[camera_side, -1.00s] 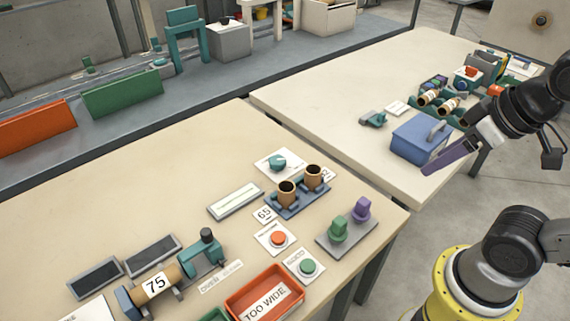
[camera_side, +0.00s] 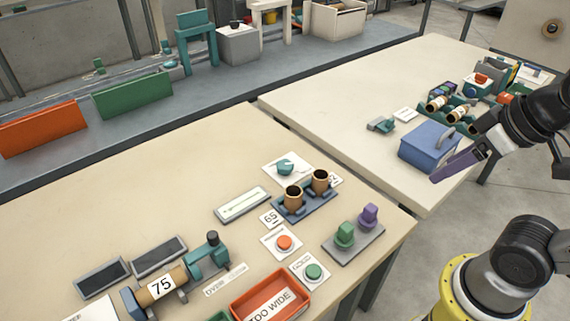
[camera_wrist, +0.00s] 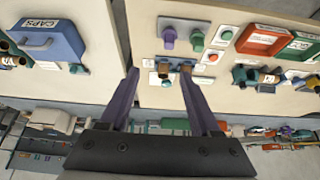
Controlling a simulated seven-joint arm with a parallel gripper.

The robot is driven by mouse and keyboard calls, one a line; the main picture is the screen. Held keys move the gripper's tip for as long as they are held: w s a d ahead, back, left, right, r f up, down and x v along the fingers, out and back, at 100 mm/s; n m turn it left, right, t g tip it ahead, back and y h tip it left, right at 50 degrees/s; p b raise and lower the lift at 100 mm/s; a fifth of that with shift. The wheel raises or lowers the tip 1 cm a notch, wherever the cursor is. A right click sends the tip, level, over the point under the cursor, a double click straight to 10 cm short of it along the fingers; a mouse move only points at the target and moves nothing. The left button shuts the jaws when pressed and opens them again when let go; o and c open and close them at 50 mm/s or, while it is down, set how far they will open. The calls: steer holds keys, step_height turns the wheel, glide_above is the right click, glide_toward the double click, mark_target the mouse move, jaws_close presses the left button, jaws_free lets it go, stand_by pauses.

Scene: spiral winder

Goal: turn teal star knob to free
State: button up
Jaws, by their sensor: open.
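The teal star knob (camera_side: 285,168) sits on a white plate (camera_side: 301,166) at the back of the near table, behind two brown rolls on a blue stand. In the wrist view the teal knob (camera_wrist: 166,81) shows between my fingers, small and far off. Its pointer and the plate's markings are too small to read. My gripper (camera_side: 434,179) has purple fingers and hangs beside the blue case, well to the right of the knob. In the wrist view my gripper (camera_wrist: 159,72) is open and empty, its two fingers wide apart.
The brown rolls (camera_side: 293,197) stand close in front of the knob. A green knob (camera_side: 344,234) and a purple knob (camera_side: 368,216) share a grey plate at right. The blue case (camera_side: 428,146) stands on the far table. A gap separates the tables.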

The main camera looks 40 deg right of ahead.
steer(key=shift+o, duration=1.4)
steer(key=shift+m, duration=0.4)
steer(key=w+r+m, duration=0.7)
steer(key=w+r, duration=0.2)
steer(key=m+g, duration=0.5)
steer(key=g, duration=0.1)
glide_above(284, 165)
step_height(284, 165, down, 17)
step_height(284, 165, down, 14)
